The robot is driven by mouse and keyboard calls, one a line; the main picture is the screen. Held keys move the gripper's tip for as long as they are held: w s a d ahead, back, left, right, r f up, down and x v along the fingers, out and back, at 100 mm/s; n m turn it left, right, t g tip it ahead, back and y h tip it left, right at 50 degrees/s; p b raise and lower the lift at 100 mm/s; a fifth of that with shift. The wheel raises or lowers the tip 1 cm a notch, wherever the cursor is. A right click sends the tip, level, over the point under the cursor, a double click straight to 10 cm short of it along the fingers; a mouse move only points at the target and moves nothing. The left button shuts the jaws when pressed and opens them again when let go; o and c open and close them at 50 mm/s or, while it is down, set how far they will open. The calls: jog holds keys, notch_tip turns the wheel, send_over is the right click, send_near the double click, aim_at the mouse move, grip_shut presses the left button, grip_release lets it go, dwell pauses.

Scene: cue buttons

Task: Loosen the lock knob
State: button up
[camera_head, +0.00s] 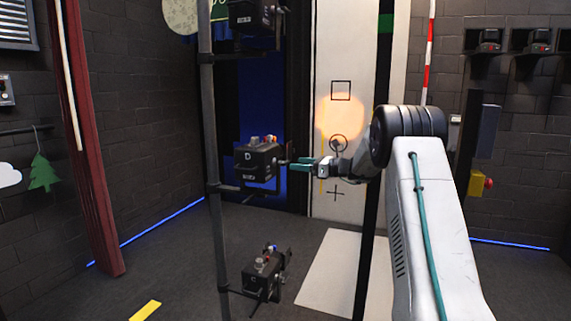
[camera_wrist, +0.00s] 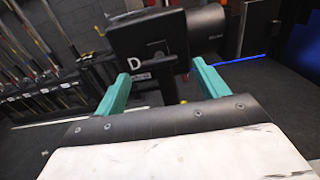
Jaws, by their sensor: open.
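A black box lamp marked D (camera_head: 252,160) hangs on the dark upright pole at mid height. It also shows in the wrist view (camera_wrist: 135,38), close ahead and tilted in the picture. My gripper (camera_head: 291,163) is just right of this lamp, its teal fingers pointing at it. In the wrist view my gripper (camera_wrist: 160,71) is open, one finger on each side of a dark part under the lamp. That dark part (camera_wrist: 169,88) may be the lock knob, but its shape is unclear. I see no clear contact between fingers and lamp.
The pole (camera_head: 212,140) carries another black lamp (camera_head: 255,17) above and one (camera_head: 265,275) below. A pale panel (camera_head: 330,60) with printed marks and an orange light patch stands behind my gripper. A dark red post (camera_head: 85,140) stands left; floor between is mostly clear.

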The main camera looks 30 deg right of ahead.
aim_at(288, 162)
jog(key=x, duration=0.6)
jog(key=shift+a, duration=0.15)
jog(key=c, duration=1)
